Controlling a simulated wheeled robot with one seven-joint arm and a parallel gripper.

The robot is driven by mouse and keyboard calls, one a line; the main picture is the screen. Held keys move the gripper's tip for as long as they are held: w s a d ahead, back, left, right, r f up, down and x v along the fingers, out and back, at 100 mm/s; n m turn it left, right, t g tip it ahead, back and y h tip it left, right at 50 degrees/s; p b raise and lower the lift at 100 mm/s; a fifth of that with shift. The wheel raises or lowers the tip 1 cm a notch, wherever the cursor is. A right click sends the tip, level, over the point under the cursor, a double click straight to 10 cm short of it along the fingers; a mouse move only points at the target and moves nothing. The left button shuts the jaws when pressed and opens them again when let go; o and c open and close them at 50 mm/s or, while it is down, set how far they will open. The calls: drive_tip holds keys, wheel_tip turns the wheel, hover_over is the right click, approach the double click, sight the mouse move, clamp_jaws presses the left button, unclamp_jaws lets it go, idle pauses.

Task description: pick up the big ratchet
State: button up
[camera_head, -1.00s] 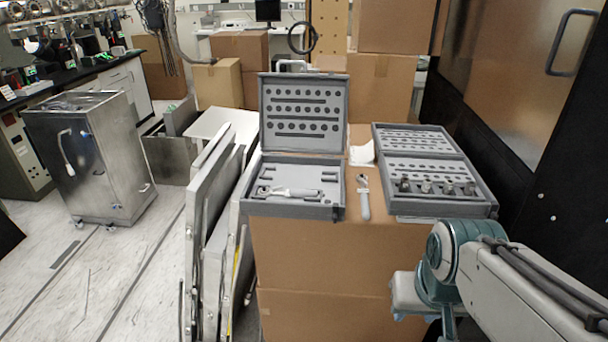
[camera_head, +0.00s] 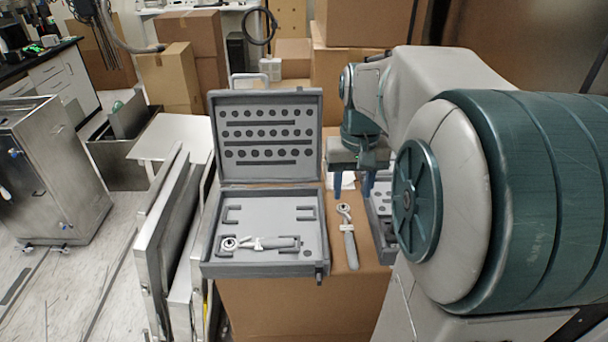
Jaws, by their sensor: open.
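Two ratchets show in the head view, and I cannot tell for sure which is the big one. One ratchet (camera_head: 262,243) lies sideways in the lower tray of the open grey case (camera_head: 212,262), its round head to the left. The other ratchet (camera_head: 350,248) lies on the cardboard box (camera_head: 290,305) just right of that case, head away from me and handle toward me. My gripper (camera_head: 351,185) points down with its fingers apart and empty, above and beyond the ratchet on the box. It touches neither ratchet.
A second grey case (camera_head: 381,224) on the right is mostly hidden by my arm. The first case's raised lid (camera_head: 268,170) stands left of my gripper. Metal panels (camera_head: 165,240) lean left of the box. Taller cardboard boxes stand behind.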

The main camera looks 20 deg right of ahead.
drive_tip(key=w+d, duration=0.1)
hover_over(348, 231)
wheel_tip(348, 231, down, 8)
drive_tip(key=shift+w+r, duration=0.15)
drive_tip(key=shift+r, duration=0.1)
drive_tip(key=shift+d+f+p, duration=0.1)
drive_tip(key=shift+f+p, duration=0.65)
drive_tip(key=shift+f, duration=2.15)
clamp_jaws()
